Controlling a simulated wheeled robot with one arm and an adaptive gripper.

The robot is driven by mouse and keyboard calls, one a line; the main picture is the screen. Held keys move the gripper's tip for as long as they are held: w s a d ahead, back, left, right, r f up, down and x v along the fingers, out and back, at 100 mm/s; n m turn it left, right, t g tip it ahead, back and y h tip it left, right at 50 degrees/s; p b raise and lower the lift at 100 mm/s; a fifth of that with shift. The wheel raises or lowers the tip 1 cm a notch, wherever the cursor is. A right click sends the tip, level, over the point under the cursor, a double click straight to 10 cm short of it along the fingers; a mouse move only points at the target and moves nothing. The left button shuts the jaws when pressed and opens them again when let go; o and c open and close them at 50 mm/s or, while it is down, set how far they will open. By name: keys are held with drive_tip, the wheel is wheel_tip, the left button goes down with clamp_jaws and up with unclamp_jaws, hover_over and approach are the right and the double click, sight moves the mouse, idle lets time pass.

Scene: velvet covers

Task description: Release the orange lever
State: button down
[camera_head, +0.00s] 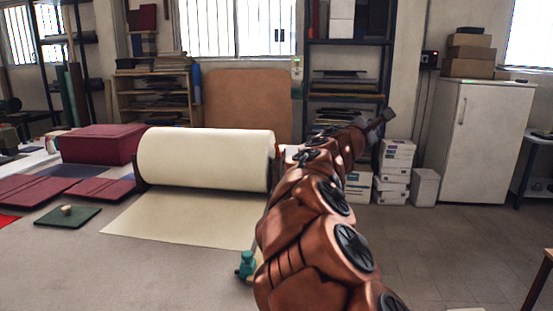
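I cannot clearly make out an orange lever; my copper-coloured arm covers the area to the right of the cream roll (205,158). A small teal part (245,265) shows low beside the arm, near the right front corner of the cream sheet (185,220). A small yellowish bit shows next to it, too small to identify. My gripper (388,115) is at the far end of the raised arm, pointing right and away, in front of the dark shelf. It looks dark and small, and its fingers are not clear. I see nothing held in it.
White boxes (396,160) and a fridge (484,140) stand at back right. The floor at right is mostly clear; a wooden table edge (538,284) shows there.

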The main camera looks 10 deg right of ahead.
drive_tip(key=w+a+f+n+t+y+b, duration=0.2)
drive_tip(key=w+a+f+n+t+y, duration=0.3)
drive_tip(key=w+a+f+n+y, duration=0.6)
drive_tip(key=w+a+f+n, duration=0.7)
drive_tip(key=a+f, duration=0.1)
drive_tip(key=a, duration=0.3)
drive_tip(key=shift+w+f+n+y, duration=0.25)
drive_tip(key=shift+f+n+y, duration=0.05)
drive_tip(key=shift+n+y, duration=0.1)
drive_tip(key=shift+w, duration=0.1)
